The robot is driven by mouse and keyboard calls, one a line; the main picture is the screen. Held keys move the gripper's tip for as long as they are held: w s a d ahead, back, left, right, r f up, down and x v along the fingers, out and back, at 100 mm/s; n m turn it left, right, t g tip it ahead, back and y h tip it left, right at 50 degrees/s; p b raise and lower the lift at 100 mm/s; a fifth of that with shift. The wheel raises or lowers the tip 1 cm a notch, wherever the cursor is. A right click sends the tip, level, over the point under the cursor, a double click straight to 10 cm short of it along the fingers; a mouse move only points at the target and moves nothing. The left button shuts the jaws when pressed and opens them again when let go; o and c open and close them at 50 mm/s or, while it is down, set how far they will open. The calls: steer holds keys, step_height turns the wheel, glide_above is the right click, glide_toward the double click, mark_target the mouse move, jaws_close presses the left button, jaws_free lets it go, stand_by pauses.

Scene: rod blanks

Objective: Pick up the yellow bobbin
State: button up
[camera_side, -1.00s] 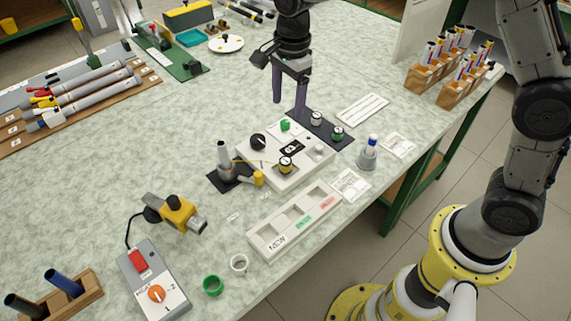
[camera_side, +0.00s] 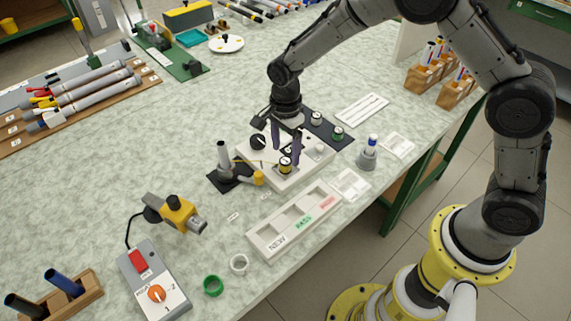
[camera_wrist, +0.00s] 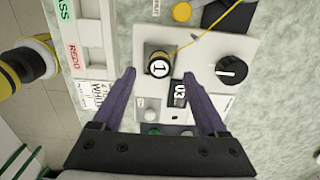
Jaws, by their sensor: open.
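The yellow bobbin (camera_side: 285,166) stands on the white panel (camera_side: 270,180) of a box. My gripper (camera_side: 286,157) is open, fingers down, over the box by the bobbin. In the wrist view my gripper (camera_wrist: 160,73) has its purple fingertips on either side of the bobbin's near edge, with nothing held between them. I cannot tell the exact height of the fingertips above the panel.
A grey post (camera_side: 224,158) and a yellow cylinder (camera_side: 258,178) stand left of the box. The compartment tray (camera_side: 262,247) lies in front. Bare table is free at left.

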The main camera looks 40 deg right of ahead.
mark_target(285, 161)
step_height(285, 161, down, 3)
steer(key=shift+f, duration=0.15)
jaws_close()
stand_by(0.4)
